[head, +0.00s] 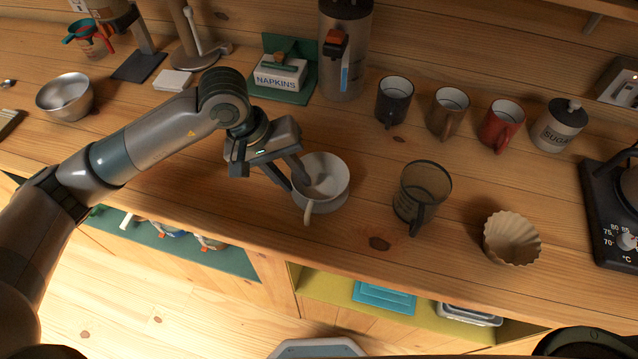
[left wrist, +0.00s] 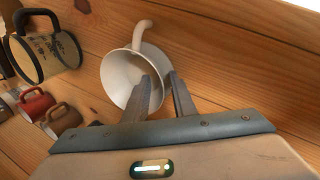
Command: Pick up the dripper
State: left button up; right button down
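The white dripper (head: 333,181), a wide cone with a side handle and a flange at its base, stands upright on the wooden counter. My left gripper (head: 297,184) is at its left rim, pointing down. Its fingers are apart, one over the inside of the cone and the other outside the wall. In the left wrist view the dripper (left wrist: 118,76) sits ahead, handle pointing up, and the left gripper (left wrist: 160,77) shows a gap between its fingertips. I cannot tell whether either finger touches the wall.
A dark glass server (head: 424,187) and a fluted paper filter (head: 511,239) stand to the right. Several mugs, including a red mug (head: 501,126), and a sugar jar (head: 558,127) stand behind. A napkin box (head: 279,78) and a grinder (head: 343,55) are behind the arm. The counter's front edge is near.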

pick_arm(q)
jog(key=shift+d+f, duration=0.1)
jog(key=shift+f, duration=0.1)
pick_arm(e)
jog(key=shift+d, duration=0.15)
pick_arm(q)
grip_shut()
jog(key=shift+r, duration=0.15)
pick_arm(e)
jog(key=shift+f, duration=0.1)
